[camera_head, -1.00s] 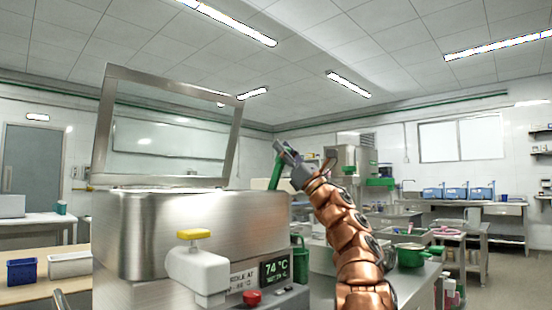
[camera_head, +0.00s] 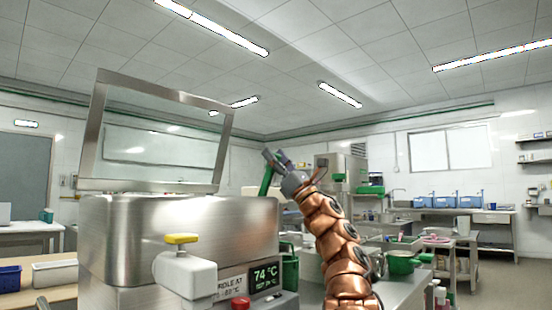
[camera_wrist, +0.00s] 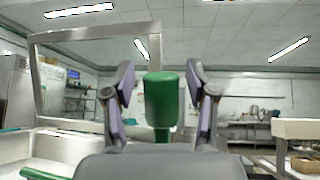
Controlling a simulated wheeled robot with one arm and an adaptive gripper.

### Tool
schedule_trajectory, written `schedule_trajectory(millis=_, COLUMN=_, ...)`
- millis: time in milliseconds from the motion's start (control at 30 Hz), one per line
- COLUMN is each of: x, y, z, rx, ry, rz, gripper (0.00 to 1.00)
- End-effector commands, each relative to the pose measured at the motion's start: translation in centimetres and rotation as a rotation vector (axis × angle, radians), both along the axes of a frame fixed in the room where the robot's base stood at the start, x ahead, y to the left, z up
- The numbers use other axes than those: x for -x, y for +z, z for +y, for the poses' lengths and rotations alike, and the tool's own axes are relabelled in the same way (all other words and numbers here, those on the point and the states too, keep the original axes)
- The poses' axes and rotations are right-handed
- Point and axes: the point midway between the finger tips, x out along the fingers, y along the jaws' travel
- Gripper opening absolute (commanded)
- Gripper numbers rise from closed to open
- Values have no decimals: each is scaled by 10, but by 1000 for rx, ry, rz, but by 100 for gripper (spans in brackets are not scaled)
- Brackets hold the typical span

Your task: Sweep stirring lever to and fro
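The stirring lever has a green cylindrical grip (camera_wrist: 162,98), upright between my gripper's fingers in the wrist view. In the head view, its green part (camera_head: 265,182) shows just left of my gripper (camera_head: 271,157), by the right end of the steel machine (camera_head: 180,235). My gripper also shows in the wrist view (camera_wrist: 162,90). Its two fingers stand apart, with a visible gap on each side of the grip. The lever's lower end is hidden.
The machine's framed clear lid (camera_head: 160,135) stands raised. At its front are a white tap with a yellow knob (camera_head: 182,239), a red button (camera_head: 240,303) and a display reading 74 °C (camera_head: 265,276). A green pot (camera_head: 402,262) stands on the counter at right.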

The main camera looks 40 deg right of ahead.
Motion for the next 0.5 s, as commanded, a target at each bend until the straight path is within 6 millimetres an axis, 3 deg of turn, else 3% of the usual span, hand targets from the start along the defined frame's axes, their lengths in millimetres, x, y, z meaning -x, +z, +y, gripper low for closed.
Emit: schedule_trajectory(millis=500, x=2, y=-2, z=-2, rx=-1, ry=-1, rz=4, gripper=61)
